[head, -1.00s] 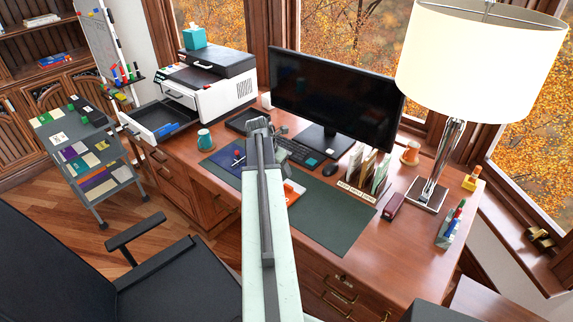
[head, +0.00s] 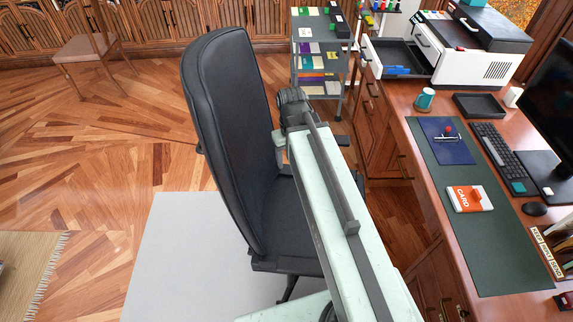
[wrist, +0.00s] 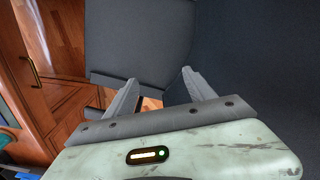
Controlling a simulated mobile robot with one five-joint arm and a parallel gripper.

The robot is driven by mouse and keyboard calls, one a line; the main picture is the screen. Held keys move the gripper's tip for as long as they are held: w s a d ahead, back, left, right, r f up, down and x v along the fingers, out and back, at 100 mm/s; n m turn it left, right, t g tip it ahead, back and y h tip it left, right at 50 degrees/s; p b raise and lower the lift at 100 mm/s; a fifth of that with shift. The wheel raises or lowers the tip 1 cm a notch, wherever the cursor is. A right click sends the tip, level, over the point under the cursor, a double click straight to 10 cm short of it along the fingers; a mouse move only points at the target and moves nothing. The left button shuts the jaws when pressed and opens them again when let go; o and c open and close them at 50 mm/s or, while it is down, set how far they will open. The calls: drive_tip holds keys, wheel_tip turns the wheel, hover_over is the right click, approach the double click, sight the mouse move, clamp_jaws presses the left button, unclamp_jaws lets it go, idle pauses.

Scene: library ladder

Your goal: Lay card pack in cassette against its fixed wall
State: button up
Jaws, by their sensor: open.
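The card pack (head: 470,198), orange and white with "CARD" printed on it, lies flat on the dark green desk mat. A dark open tray with blue pieces inside (head: 397,58) juts from the printer and appears to be the cassette. Its fixed wall cannot be made out clearly. My gripper (wrist: 160,78) is open and empty in the wrist view, with the black chair beyond its fingers. In the head view my gripper's end (head: 292,100) appears over the chair, left of the desk and apart from the pack.
The black office chair (head: 225,130) stands close to my arm. A blue pad (head: 447,142), a cup (head: 425,99), a small black tray (head: 479,106) and a keyboard (head: 497,150) occupy the desk. A trolley (head: 318,60) stands behind. Floor at left is largely clear.

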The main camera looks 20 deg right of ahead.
drive_tip(key=a, duration=0.3)
drive_tip(key=shift+s+a+m, duration=0.35)
drive_tip(key=shift+s+m, duration=0.05)
drive_tip(key=shift+o, duration=0.5)
drive_tip(key=shift+s, duration=0.1)
drive_tip(key=shift+m, duration=0.3)
